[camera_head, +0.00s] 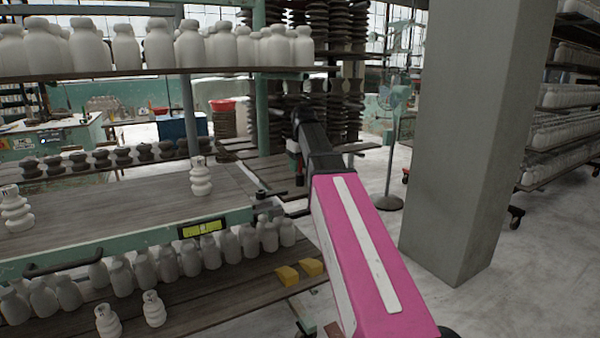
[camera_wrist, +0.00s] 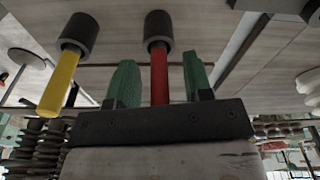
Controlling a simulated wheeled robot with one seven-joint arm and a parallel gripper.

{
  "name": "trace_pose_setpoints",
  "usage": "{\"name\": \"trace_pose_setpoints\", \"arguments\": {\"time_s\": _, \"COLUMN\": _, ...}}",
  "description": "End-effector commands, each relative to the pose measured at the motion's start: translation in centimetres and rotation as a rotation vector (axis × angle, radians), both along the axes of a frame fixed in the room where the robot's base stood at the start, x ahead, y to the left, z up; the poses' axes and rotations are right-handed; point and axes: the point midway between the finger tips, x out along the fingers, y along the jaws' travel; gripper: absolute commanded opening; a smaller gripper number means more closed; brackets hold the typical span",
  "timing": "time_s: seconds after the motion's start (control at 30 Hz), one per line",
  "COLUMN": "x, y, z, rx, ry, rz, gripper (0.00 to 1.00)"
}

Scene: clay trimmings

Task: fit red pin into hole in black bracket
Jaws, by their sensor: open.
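In the wrist view, the red pin (camera_wrist: 159,78) is between the two green fingers of my gripper (camera_wrist: 160,64). The fingers are open, with a gap on each side of the pin. The pin's far end meets a black cylinder (camera_wrist: 158,28). The pin's near end is hidden behind my gripper's dark crossbar. In the head view, my gripper is too small and dark to make out clearly beyond my arm. I cannot identify the black bracket with certainty in either view.
A yellow rod (camera_wrist: 60,82) with a similar black cylinder is left of the pin. A wooden worktable (camera_head: 120,215) carries white clay pieces (camera_head: 200,177). Two yellow blocks (camera_head: 287,276) lie on the lower shelf. A grey pillar (camera_head: 475,130) stands right of my arm.

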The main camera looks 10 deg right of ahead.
Motion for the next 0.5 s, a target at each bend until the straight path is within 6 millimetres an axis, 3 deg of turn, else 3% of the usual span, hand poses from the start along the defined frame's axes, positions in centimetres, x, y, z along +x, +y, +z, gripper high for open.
{"name": "trace_pose_setpoints", "arguments": {"time_s": 0.13, "x": 0.01, "y": 0.00, "z": 0.03, "rx": 0.000, "ry": 0.000, "rz": 0.000, "gripper": 0.43}}
{"name": "trace_pose_setpoints", "arguments": {"time_s": 0.27, "x": 0.00, "y": 0.00, "z": 0.04, "rx": 0.000, "ry": 0.000, "rz": 0.000, "gripper": 0.01}}
{"name": "trace_pose_setpoints", "arguments": {"time_s": 0.5, "x": 0.00, "y": 0.00, "z": 0.05, "rx": 0.000, "ry": 0.000, "rz": 0.000, "gripper": 0.00}}
